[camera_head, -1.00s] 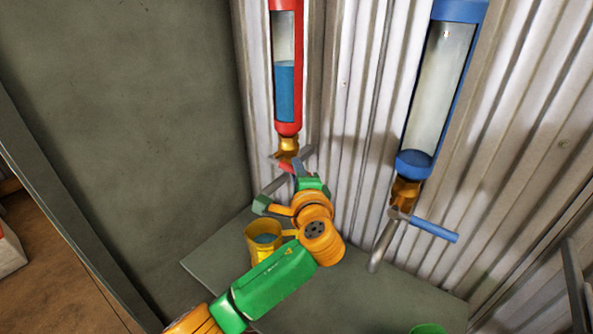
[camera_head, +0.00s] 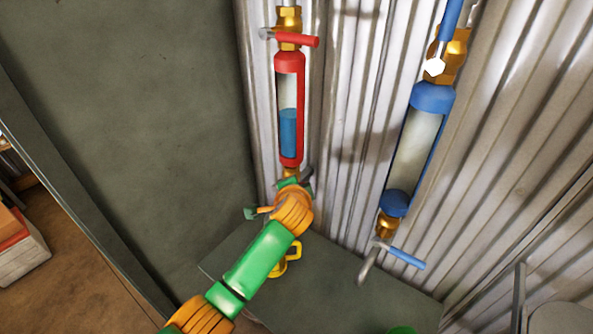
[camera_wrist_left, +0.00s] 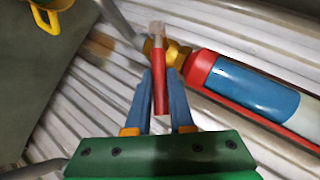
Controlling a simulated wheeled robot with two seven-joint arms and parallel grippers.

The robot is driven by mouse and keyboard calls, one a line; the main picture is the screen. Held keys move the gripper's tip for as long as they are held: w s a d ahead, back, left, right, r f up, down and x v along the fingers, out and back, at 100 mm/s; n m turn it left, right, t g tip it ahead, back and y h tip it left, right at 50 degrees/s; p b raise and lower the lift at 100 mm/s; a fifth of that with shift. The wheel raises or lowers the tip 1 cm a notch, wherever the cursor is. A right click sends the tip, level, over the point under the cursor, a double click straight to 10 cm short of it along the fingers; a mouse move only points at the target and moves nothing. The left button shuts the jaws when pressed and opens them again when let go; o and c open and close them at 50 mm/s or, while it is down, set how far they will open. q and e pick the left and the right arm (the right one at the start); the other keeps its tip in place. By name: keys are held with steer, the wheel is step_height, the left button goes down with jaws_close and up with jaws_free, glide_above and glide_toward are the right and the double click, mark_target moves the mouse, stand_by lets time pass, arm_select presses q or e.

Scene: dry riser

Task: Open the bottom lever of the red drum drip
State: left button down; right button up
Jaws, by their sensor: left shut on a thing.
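The red drum drip (camera_head: 290,110) is an upright red cylinder on the corrugated wall, with blue liquid in its window. Its top lever (camera_head: 300,40) is red and lies crosswise on a brass valve. Its bottom lever, also red, is hidden behind my arm in the head view. In the left wrist view the bottom lever (camera_wrist_left: 160,97) lies lengthwise between the blue fingers of my left gripper (camera_wrist_left: 160,85), pointing away from the brass bottom valve (camera_wrist_left: 163,55). My left gripper (camera_head: 291,182) is shut on this lever, just below the drum. My right gripper is out of view.
A blue drum drip (camera_head: 412,150) with a blue bottom lever (camera_head: 407,258) and a grey outlet pipe (camera_head: 368,264) stands to the right. A yellow cup (camera_head: 287,266) is partly hidden behind my arm, on a grey shelf (camera_head: 350,290). A dark flat panel (camera_head: 140,100) is at left.

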arm_select(q)
steer(key=p, duration=0.1)
steer(key=r+g+h+p, duration=0.1)
steer(key=a+r+n+p, duration=0.1)
steer(key=p, duration=0.1)
steer(key=shift+w+r+g, duration=0.2)
steer(key=shift+w+g, duration=0.1)
steer(key=shift+w, duration=0.05)
steer(key=shift+w+a+n+g+h+p, duration=0.25)
steer(key=shift+a+n+g+h+p, duration=0.25)
steer(key=shift+h, duration=0.3)
steer(key=shift+w+a+r+n+g+h, duration=0.1)
steer(key=shift+w+a+n+g+h, duration=0.2)
steer(key=shift+h, duration=0.1)
steer(key=shift+w+a+r+n+g+h+b, duration=0.25)
steer(key=shift+a+n+g+h+b, duration=0.3)
steer(key=shift+h+b, duration=0.4)
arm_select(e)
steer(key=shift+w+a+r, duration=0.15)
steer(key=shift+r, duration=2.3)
arm_select(q)
steer(key=shift+w, duration=0.1)
steer(key=c, duration=0.8)
jaws_free()
steer(key=shift+a, duration=0.1)
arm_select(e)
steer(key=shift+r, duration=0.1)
